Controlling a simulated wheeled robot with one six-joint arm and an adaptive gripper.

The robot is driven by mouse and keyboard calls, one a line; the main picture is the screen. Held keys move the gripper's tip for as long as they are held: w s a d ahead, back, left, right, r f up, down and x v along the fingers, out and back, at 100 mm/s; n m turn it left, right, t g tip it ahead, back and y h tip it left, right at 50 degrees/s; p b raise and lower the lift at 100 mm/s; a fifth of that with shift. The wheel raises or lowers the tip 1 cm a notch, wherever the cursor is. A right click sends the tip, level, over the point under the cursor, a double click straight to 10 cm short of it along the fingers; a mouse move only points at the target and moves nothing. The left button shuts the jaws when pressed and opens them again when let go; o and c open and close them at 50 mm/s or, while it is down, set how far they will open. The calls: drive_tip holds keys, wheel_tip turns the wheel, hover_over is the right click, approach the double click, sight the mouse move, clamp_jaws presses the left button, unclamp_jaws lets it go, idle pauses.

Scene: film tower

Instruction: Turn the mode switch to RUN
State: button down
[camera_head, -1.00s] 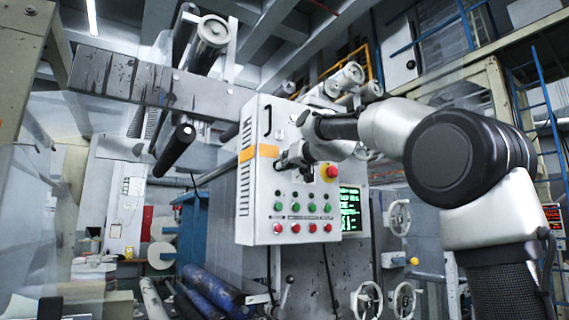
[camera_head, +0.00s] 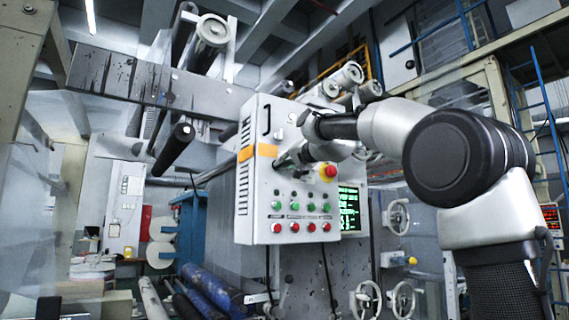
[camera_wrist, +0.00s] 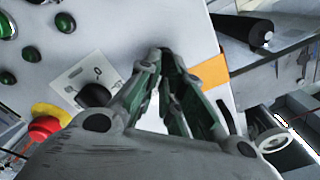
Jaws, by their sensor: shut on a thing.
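The light grey control panel (camera_head: 254,195) stands in the middle of the head view. My gripper (camera_head: 280,163) is at its face, above the button rows. In the wrist view my gripper (camera_wrist: 163,54) has its green-grey fingertips together against or just before the panel. What they hold is hidden between them. A pale plate marked 0 (camera_wrist: 98,72) with a dark round knob (camera_wrist: 93,95) lies left of the fingers, partly covered by my gripper. I cannot read RUN anywhere, and cannot tell whether this knob is the mode switch.
A red emergency button (camera_head: 329,170) on a yellow base sits right of my gripper; it also shows in the wrist view (camera_wrist: 44,127). Green buttons (camera_head: 294,206) and red buttons (camera_head: 295,227) line the panel below. A green-text screen (camera_head: 349,210) and handwheels (camera_head: 398,217) are farther right.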

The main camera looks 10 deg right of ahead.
idle(0.4)
drive_tip(key=c, duration=1.6)
unclamp_jaws()
drive_tip(key=shift+o, duration=0.2)
drive_tip(key=v, duration=1.2)
